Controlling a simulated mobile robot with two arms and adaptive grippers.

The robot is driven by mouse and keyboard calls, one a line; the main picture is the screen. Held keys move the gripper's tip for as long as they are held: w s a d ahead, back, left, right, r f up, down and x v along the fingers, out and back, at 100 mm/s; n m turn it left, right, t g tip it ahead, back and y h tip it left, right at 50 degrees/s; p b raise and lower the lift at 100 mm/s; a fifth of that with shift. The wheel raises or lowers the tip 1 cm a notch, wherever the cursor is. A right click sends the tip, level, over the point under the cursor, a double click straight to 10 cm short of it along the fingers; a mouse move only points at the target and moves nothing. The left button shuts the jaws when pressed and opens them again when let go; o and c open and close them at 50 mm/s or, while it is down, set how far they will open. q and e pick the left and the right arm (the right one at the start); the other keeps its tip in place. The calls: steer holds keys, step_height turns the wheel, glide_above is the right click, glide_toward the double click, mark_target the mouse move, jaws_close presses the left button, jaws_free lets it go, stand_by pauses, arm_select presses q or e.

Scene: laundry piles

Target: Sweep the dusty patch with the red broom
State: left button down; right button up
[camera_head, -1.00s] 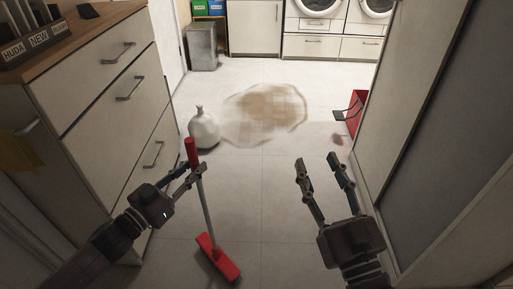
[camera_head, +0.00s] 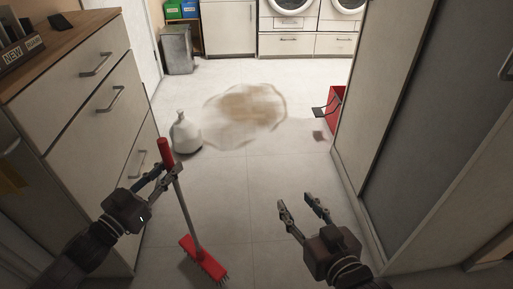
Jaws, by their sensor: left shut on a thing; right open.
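The red broom (camera_head: 203,259) has a grey pole and a red grip end. My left gripper (camera_head: 172,177) is shut on its pole just below the red grip. The broom leans slightly, its head low at the floor; I cannot tell if the bristles touch. The dusty patch (camera_head: 252,105) is a brown smear in a pale, blurry area of floor, farther ahead of the broom. My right gripper (camera_head: 302,204) is open and empty over the floor, right of the broom.
A white jug-like bottle (camera_head: 185,134) stands left of the patch. A red dustpan-like object (camera_head: 336,110) is at the right by the cabinet (camera_head: 420,110). Drawers (camera_head: 95,130) line the left. A grey bin (camera_head: 177,50) and washers (camera_head: 292,20) stand at the back. The middle floor is clear.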

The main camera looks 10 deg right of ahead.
mark_target(162, 157)
arm_select(q)
step_height(162, 157, up, 3)
steer(key=shift+f+p, duration=0.15)
steer(key=shift+p, duration=1)
step_height(162, 157, up, 2)
steer(key=p, duration=0.2)
steer(key=shift+r+p, duration=0.2)
steer(key=shift+p, duration=0.15)
arm_select(e)
steer(key=s+d+f+g+h, duration=0.1)
steer(key=s+d+f+g, duration=0.2)
steer(key=s, duration=0.6)
steer(key=s+d+f+g+h, duration=0.1)
steer(key=s+d+f+g, duration=0.2)
steer(key=s+f+g, duration=0.4)
steer(key=s+f, duration=0.2)
steer(key=s, duration=0.1)
steer(key=shift+d+f+m+g+h, duration=0.3)
steer(key=shift+d+m+g+h, duration=0.05)
steer(key=shift+m+g+h, duration=0.05)
arm_select(q)
steer(key=shift+d, duration=0.1)
